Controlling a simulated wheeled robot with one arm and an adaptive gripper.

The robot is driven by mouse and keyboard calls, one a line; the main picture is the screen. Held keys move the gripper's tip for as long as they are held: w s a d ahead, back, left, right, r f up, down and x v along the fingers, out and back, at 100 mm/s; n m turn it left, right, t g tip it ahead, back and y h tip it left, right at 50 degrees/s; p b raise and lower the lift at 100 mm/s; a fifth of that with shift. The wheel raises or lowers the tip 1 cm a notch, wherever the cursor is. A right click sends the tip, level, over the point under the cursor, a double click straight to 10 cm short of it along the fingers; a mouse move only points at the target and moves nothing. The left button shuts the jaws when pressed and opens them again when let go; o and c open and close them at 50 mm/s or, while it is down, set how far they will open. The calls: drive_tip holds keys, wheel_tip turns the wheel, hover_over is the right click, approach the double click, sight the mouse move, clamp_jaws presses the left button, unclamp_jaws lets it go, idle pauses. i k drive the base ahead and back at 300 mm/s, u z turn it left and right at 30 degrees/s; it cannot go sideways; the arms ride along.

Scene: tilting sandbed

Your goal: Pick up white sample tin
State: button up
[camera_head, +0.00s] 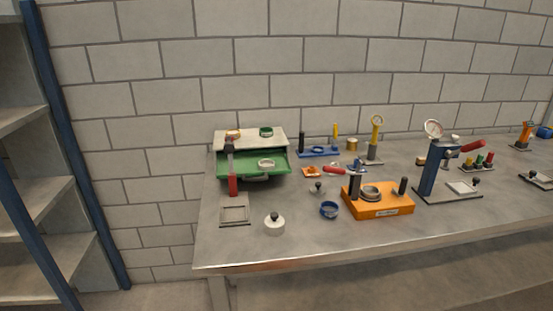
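A low, round, pale tin (267,164), which looks like the white sample tin, lies in the pulled-out green drawer (281,174) of a small cabinet at the left of the table. A white round pot with a dark knob (274,226) stands apart from it near the table's front edge. My gripper is not in view, and nothing is seen touching the pale tin.
An orange tin (233,132) and a green tin (266,131) lie on the cabinet top (250,140). A red-handled upright tool (232,172) stands close left of the pale tin. A blue ring-shaped tin (329,210) and an orange device (378,205) stand right.

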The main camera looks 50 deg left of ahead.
sight(267, 165)
drive_tip(key=u, duration=0.55)
drive_tip(key=i, duration=1.1)
drive_tip(key=u, duration=1.6)
drive_tip(key=i, duration=0.55)
drive_tip(key=u, duration=0.5)
